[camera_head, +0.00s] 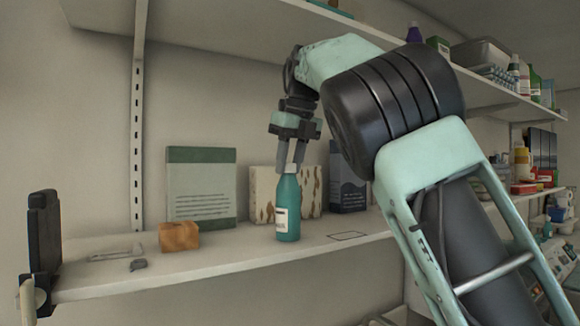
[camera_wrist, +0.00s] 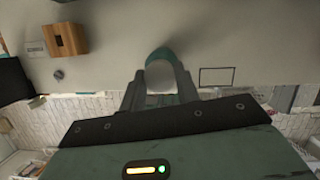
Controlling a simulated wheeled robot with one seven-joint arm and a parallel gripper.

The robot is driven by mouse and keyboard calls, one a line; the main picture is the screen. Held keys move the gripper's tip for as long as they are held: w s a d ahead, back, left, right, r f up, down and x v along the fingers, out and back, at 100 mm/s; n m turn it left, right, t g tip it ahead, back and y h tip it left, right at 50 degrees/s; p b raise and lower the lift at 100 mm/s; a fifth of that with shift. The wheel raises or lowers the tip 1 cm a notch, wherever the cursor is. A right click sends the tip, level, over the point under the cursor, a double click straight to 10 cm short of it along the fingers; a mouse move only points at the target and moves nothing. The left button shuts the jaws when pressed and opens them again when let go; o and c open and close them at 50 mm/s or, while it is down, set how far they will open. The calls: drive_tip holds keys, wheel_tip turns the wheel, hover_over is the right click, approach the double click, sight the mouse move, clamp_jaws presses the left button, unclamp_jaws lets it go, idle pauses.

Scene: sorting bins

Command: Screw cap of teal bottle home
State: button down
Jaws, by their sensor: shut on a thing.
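The teal bottle (camera_head: 287,212) stands upright on the shelf, with a white label on its front. Its pale cap (camera_head: 291,169) is on top of the neck. My gripper (camera_head: 291,163) points down over the bottle, its fingers shut on the cap from both sides. In the wrist view the round white cap (camera_wrist: 160,75) shows between the fingers of my gripper (camera_wrist: 159,90), with the teal shoulder (camera_wrist: 163,53) behind it. I cannot tell how far down the cap's thread is.
A wooden block (camera_head: 179,237) and small grey parts (camera_head: 138,264) lie left of the bottle. A green and beige book (camera_head: 202,186), a speckled box (camera_head: 262,193) and a dark box (camera_head: 347,185) stand behind. A marked rectangle (camera_head: 348,236) on the shelf right of the bottle is empty.

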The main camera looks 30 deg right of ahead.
drive_tip(key=shift+f+m, duration=0.15)
drive_tip(key=shift+m, duration=0.85)
drive_tip(key=shift+a+h, duration=0.1)
drive_tip(key=shift+h, duration=0.2)
drive_tip(key=m+h, duration=0.1)
drive_tip(key=m, duration=0.2)
drive_tip(key=shift+a+m, duration=0.1)
drive_tip(key=shift+m, duration=0.7)
drive_tip(key=m+g+h+p, duration=0.1)
drive_tip(key=m, duration=0.2)
drive_tip(key=shift+a+m, duration=0.1)
drive_tip(key=shift+m, duration=0.7)
